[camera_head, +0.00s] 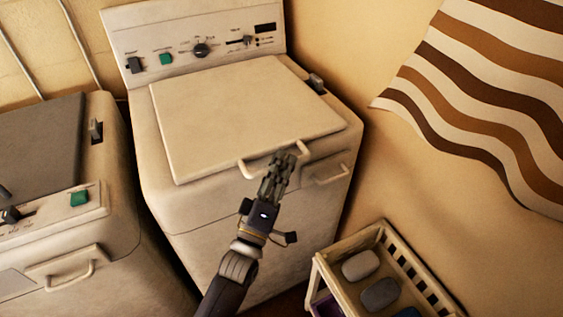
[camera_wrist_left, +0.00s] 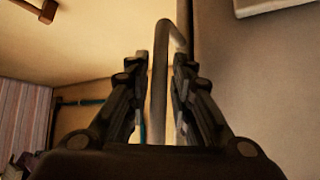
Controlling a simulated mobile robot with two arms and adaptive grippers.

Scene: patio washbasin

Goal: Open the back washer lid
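The back washer (camera_head: 215,215) is cream, with a square lid (camera_head: 245,115) that lies shut on its top. The lid's bar handle (camera_head: 246,171) is at its front edge. My left gripper (camera_head: 282,158) is at this handle and covers part of it in the head view. In the left wrist view my left gripper (camera_wrist_left: 162,85) has its two fingers apart, with the handle bar (camera_wrist_left: 160,95) between them. Whether a finger touches the bar I cannot tell. My right gripper is in neither view.
A second washer (camera_head: 110,230) with a grey lid (camera_head: 40,145) stands at the left. A slatted crate (camera_head: 335,285) holding several rounded items stands at the lower right. A striped cloth (camera_head: 490,90) hangs on the wall at the right. A control panel (camera_head: 190,45) rises behind the lid.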

